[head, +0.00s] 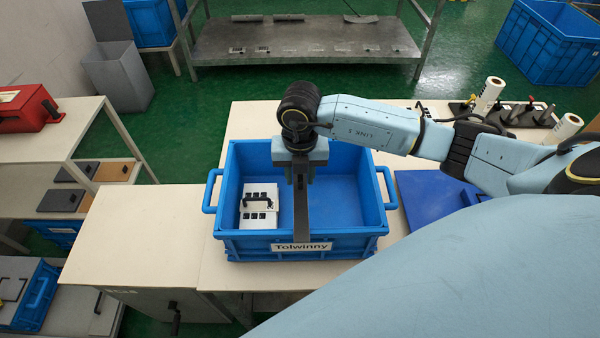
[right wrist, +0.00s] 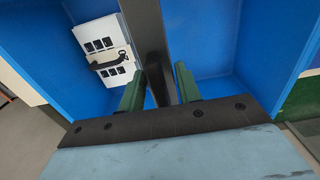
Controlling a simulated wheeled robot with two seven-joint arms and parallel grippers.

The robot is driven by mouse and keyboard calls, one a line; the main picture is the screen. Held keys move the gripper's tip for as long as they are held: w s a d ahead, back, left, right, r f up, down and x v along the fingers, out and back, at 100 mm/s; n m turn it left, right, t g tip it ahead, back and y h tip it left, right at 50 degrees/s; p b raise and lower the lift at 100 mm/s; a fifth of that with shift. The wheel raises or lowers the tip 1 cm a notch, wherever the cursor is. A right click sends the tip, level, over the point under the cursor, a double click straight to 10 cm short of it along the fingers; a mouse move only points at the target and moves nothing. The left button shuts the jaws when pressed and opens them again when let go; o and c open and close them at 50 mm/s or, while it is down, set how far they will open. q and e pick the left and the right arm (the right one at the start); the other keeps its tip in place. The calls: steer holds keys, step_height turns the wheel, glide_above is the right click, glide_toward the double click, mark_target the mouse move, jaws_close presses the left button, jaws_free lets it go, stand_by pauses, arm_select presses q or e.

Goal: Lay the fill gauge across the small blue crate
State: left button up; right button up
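The small blue crate (head: 231,246), labelled Tolwinny, stands on the pale table in the head view. The fill gauge, a long dark bar (head: 302,215), runs from near the crate's middle to its front rim, over the label side. Its far end is hidden under my right gripper (head: 302,176). In the right wrist view the gauge (right wrist: 143,22) passes between the two green fingers of my right gripper (right wrist: 160,80). Whether the fingers press on it is unclear. I cannot tell whether the gauge touches both rims. My left gripper is out of view.
A white box with a black handle (head: 258,216) lies inside the crate at the left. A blue panel (head: 430,205) lies right of the crate. White rolls (head: 489,94) and small items stand farther right. The table left of the crate (head: 140,225) is bare.

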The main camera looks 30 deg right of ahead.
steer(key=o, duration=0.4)
steer(key=shift+c, duration=0.2)
step_height(320, 180, up, 14)
steer(key=shift+f+p, duration=0.25)
steer(key=shift+p, duration=0.15)
steer(key=shift+f, duration=0.1)
